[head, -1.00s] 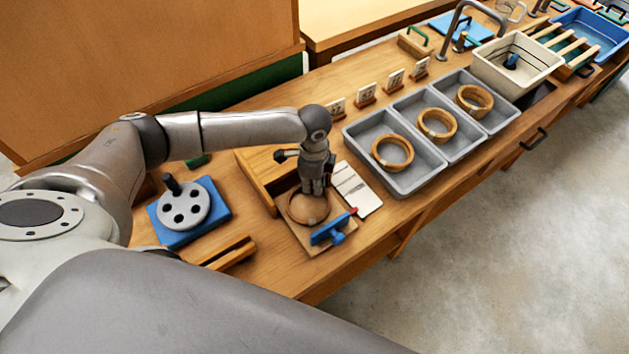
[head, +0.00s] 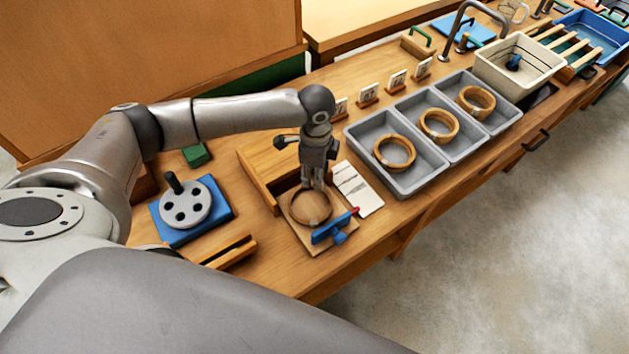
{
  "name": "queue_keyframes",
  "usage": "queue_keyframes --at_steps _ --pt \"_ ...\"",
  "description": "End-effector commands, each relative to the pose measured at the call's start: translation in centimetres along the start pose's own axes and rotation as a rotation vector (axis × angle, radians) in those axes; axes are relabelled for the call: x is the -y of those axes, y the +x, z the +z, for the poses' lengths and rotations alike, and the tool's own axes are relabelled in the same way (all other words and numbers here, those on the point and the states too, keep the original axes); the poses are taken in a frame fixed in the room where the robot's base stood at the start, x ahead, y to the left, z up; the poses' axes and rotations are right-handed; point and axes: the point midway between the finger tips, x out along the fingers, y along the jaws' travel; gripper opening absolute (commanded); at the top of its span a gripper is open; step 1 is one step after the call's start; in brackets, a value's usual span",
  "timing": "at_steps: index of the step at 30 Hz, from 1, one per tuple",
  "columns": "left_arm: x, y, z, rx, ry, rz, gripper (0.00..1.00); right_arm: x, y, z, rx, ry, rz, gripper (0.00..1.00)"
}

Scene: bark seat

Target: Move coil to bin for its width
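A wooden coil (head: 309,209) lies on a wooden board (head: 314,248) with a blue clamp (head: 333,228) at its near right side. My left gripper (head: 314,187) points down at the coil's far rim, touching or just above it. Its fingers are too small to tell open from shut. A row of three grey bins (head: 420,185) stands to the right. Each bin has one coil in it: near (head: 394,168), middle (head: 438,137) and far (head: 477,110). My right gripper is not in view.
A white marked card (head: 357,188) lies between board and bins. Small label cards (head: 368,92) stand behind the bins. A blue mat with a grey holed disc (head: 186,205) is left of the board. A cream basin (head: 519,75) stands beyond the bins.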

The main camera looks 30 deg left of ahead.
Motion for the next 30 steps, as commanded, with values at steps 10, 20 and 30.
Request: queue_keyframes --at_steps 10,20,30 --pt "-0.2 -6.2 0.0 0.000 0.001 0.003 0.39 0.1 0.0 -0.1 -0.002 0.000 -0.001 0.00" --pt "-0.3 -7.0 0.1 0.003 0.001 0.006 0.39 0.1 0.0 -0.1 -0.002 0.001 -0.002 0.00" --pt "-0.3 -7.0 0.1 0.003 0.001 0.006 0.39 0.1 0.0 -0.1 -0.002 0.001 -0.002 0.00"
